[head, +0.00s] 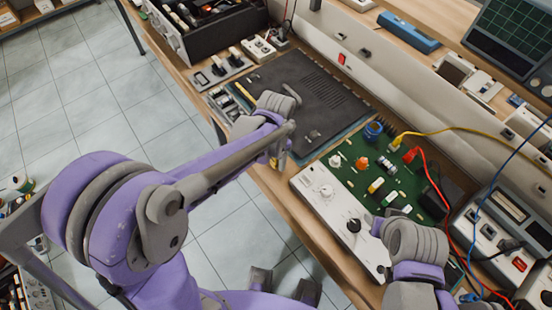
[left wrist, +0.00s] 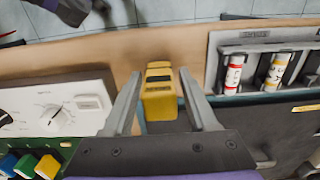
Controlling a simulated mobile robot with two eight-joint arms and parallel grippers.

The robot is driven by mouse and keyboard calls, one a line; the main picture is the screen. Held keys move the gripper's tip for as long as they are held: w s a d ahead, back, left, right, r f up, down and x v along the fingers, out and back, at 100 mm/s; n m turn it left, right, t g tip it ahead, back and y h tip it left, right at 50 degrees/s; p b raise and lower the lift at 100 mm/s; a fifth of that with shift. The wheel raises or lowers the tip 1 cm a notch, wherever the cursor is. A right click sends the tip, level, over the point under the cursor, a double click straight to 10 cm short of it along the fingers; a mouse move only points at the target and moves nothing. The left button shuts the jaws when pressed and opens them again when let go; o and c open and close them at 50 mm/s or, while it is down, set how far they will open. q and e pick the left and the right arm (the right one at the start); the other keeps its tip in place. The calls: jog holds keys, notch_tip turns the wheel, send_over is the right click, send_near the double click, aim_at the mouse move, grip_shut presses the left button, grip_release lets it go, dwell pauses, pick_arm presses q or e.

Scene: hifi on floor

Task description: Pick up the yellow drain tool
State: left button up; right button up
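The yellow drain tool (left wrist: 159,92) is a small block-like yellow body with dark markings on its top. In the left wrist view it lies on the wooden bench edge. My left gripper (left wrist: 160,74) is open, with one finger on each side of the tool. Narrow gaps seem to show between the fingers and the tool. In the head view my left arm reaches over the bench and largely hides the tool and the fingers.
A white control panel with knobs (head: 327,190) and a green circuit board (head: 352,153) lie beside the tool. A dark mat (head: 300,85) lies on its other side. A battery holder (left wrist: 252,68) is close on the right in the left wrist view. Cables cross the bench at right.

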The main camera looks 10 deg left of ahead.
pick_arm(q)
grip_shut()
